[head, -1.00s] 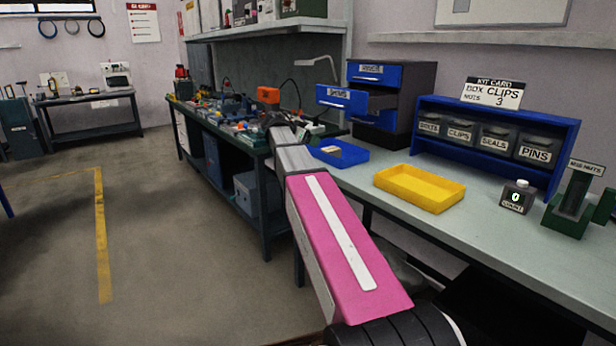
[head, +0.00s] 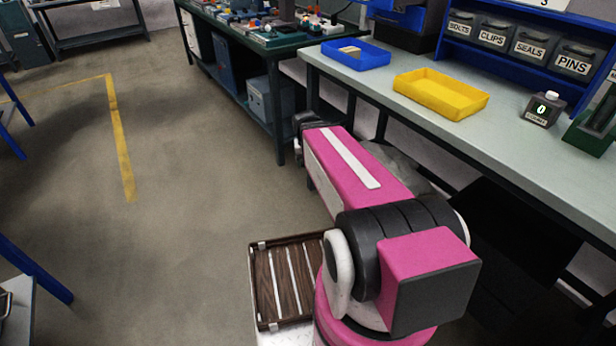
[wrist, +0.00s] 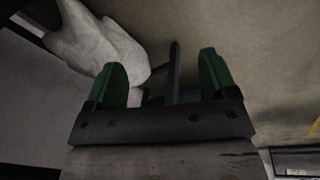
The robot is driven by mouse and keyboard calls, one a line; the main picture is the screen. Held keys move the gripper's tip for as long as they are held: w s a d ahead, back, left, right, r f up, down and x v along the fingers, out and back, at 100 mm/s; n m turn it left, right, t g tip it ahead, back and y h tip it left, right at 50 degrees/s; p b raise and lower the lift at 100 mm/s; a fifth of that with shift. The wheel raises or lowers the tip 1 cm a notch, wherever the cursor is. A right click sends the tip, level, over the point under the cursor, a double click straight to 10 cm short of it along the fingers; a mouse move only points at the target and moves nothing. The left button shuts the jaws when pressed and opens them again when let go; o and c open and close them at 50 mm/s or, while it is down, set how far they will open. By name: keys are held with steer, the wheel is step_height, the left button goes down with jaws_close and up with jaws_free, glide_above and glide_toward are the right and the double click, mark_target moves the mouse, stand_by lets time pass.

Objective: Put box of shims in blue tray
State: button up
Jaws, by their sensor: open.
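The blue tray (head: 342,62) sits on the left end of the grey-topped bench in the head view. A small tan, flat item (head: 350,50) lies inside it; it may be the box of shims, but it is too small to tell. My gripper (wrist: 160,60) shows in the wrist view with its two green fingers wide apart and nothing held between them. In the head view my arm points away, below the bench top and left of its front edge, apart from the tray. The gripper itself is mostly hidden there behind the arm.
A yellow tray (head: 440,105) stands right of the blue tray. A counter (head: 545,108) and a blue rack (head: 455,42) of labelled bins are farther right and behind. A cluttered dark green bench (head: 262,42) stands beyond.

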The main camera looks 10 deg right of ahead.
steer(key=s+a+f+n+y, duration=0.1)
steer(key=s+a+f, duration=0.1)
steer(key=s, duration=0.3)
steer(key=shift+a+f+n+g, duration=0.15)
steer(key=shift+f+n+g, duration=0.15)
steer(key=shift+f, duration=0.15)
stand_by(0.7)
